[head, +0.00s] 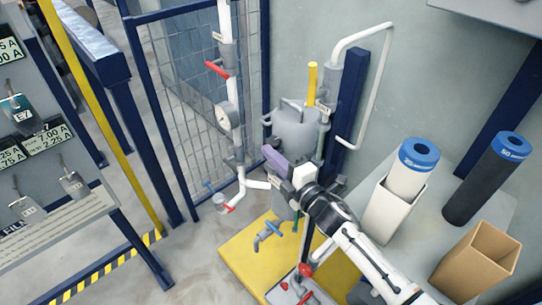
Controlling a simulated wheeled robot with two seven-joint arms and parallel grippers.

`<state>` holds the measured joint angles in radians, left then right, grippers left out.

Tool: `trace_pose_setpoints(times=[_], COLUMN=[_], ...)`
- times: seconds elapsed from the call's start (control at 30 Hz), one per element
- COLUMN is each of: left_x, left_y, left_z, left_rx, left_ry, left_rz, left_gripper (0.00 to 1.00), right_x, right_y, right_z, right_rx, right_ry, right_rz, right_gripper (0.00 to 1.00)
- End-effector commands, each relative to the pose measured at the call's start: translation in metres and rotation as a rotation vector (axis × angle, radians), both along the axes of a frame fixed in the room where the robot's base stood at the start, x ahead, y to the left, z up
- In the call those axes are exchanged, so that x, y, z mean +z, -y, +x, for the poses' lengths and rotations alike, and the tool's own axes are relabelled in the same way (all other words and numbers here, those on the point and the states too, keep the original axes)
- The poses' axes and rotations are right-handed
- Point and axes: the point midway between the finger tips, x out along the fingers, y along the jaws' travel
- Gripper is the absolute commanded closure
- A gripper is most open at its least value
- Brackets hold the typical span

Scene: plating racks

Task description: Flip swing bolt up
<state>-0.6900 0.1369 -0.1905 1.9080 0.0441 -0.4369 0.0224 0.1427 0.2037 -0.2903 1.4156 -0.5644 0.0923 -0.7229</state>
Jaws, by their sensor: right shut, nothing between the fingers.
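A grey cylindrical filter vessel (295,128) stands in the middle of the head view, with small bolt-like fittings around its upper rim. My right gripper (281,171) reaches in from the lower right at the vessel's near side. It is shut with nothing between its fingers. A purple-grey piece shows right at the fingers; I cannot tell whether it belongs to the gripper or the vessel. The gripper and wrist hide part of the vessel's near side, so which swing bolt is there and how it is tilted cannot be made out. My left gripper is out of view.
A pipe with a gauge (223,117) and a red-handled valve (217,69) stands left of the vessel. A yellow platform (245,252) lies below. Filter cartridges and a tan box (474,262) stand at right. A mesh fence (190,100) is behind.

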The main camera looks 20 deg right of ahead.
Motion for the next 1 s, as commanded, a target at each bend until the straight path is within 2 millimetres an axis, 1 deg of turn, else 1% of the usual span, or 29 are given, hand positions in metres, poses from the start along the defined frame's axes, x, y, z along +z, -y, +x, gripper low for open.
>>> trace_pose_setpoints(times=[0.03, 0.17, 0.27, 0.33, 0.4, 0.5, 0.6, 0.7, 0.83, 1.0], left_x=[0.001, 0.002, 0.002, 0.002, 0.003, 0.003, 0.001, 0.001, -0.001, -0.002], left_y=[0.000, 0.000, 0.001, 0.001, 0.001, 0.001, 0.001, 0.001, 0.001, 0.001], left_z=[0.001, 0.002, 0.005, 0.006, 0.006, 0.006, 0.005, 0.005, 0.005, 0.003], left_rx=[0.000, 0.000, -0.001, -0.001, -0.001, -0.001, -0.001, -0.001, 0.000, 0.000], left_ry=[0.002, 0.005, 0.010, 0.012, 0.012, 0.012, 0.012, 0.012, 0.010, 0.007], left_rz=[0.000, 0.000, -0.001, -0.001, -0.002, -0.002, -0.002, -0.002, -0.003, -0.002], left_gripper=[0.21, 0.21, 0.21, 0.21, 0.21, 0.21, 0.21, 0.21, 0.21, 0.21], right_x=[0.000, 0.000, 0.000, 0.000, -0.002, -0.001, -0.001, -0.001, 0.000, 0.001], right_y=[0.004, -0.007, -0.026, -0.042, -0.030, -0.023, -0.017, -0.013, -0.008, -0.007], right_z=[0.001, -0.003, -0.009, -0.015, -0.034, -0.057, -0.077, -0.092, -0.104, -0.109], right_rx=[-0.011, -0.006, 0.001, 0.005, 0.003, 0.005, 0.006, 0.006, 0.006, 0.007], right_ry=[-0.002, -0.001, -0.002, -0.002, -0.004, -0.002, -0.002, -0.002, 0.000, 0.001], right_rz=[-0.003, 0.000, 0.004, 0.004, -0.004, -0.003, -0.002, 0.000, -0.001, -0.001], right_gripper=[1.00, 1.00, 1.00, 1.00, 1.00, 1.00, 1.00, 1.00, 1.00, 1.00])
